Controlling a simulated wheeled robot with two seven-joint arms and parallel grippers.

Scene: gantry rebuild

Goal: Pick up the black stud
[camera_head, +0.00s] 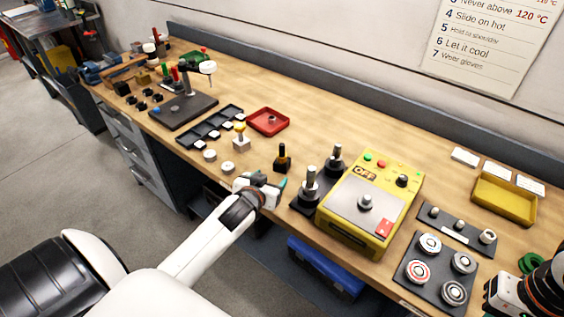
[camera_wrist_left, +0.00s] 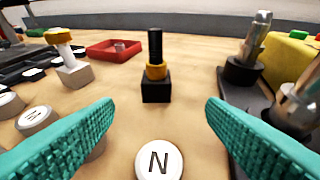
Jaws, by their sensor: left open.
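The black stud (camera_head: 282,151) stands upright on the bench, its lower end in a small black block (camera_head: 282,166) with a yellow collar between. In the left wrist view the black stud (camera_wrist_left: 155,45) is ahead, centred between the fingers, with the yellow collar (camera_wrist_left: 156,71) and black block (camera_wrist_left: 156,88) below it. My left gripper (camera_head: 268,185) is open and empty, just in front of the block and apart from it. Its teal fingers (camera_wrist_left: 160,125) spread to both sides. My right gripper is not clearly seen; part of my right arm (camera_head: 535,290) shows at the lower right.
Metal posts on a dark plate (camera_head: 309,190) stand close right of the stud, then the yellow heater box (camera_head: 375,205). A white block with a yellow-topped stud (camera_head: 240,138) and a red tray (camera_head: 268,121) are to the left. A round "N" disc (camera_wrist_left: 159,160) lies between the fingers.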

